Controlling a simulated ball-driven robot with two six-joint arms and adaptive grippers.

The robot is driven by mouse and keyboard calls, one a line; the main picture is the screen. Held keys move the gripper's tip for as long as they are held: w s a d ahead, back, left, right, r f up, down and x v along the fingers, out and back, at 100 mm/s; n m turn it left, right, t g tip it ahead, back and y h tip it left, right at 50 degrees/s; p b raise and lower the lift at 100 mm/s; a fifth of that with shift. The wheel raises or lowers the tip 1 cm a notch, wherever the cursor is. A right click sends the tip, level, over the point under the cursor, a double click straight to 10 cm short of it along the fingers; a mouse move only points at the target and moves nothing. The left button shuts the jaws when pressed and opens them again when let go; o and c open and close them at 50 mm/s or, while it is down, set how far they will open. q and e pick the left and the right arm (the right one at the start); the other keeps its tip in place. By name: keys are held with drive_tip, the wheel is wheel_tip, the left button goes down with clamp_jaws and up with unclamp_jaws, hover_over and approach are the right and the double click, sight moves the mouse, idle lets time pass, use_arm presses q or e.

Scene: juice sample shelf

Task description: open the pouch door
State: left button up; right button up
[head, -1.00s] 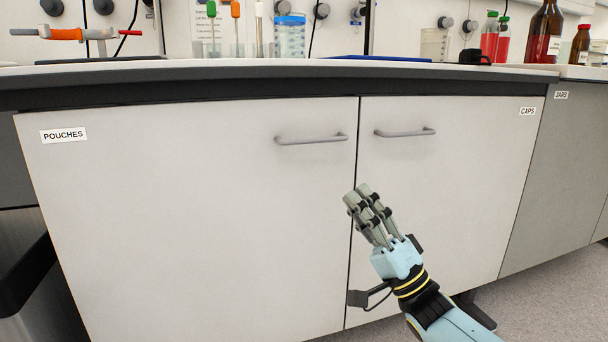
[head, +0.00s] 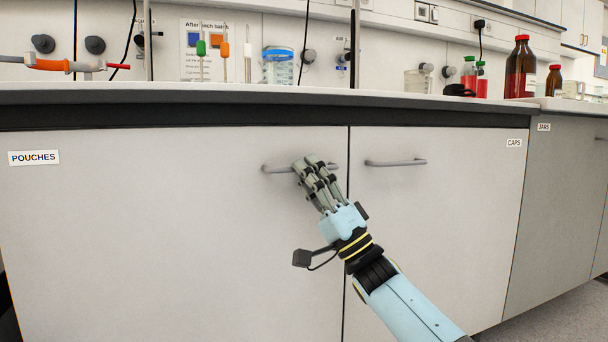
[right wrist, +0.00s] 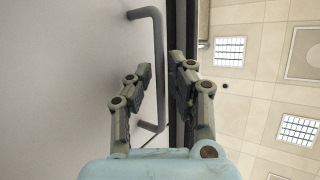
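The pouch door (head: 160,240) is the left white cabinet door with the POUCHES label (head: 34,158); it is shut, flush with its neighbour. Its grey bar handle (head: 276,170) is near the top right corner. My right gripper (head: 308,162) is at the handle and hides its middle in the head view. In the right wrist view the gripper (right wrist: 161,68) is open, its fingers apart on either side of the handle bar (right wrist: 159,60). Whether a finger touches the bar is unclear. My left gripper is not in view.
The CAPS door (head: 440,230) with its own handle (head: 395,162) adjoins on the right, also shut. The counter edge (head: 250,95) overhangs above the doors and carries bottles and lab items. Grey JARS cabinet (head: 560,200) stands further right.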

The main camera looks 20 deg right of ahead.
drive_tip(key=shift+w+a+r, duration=0.2)
drive_tip(key=shift+w+r, duration=0.1)
drive_tip(key=shift+r, duration=0.15)
clamp_jaws()
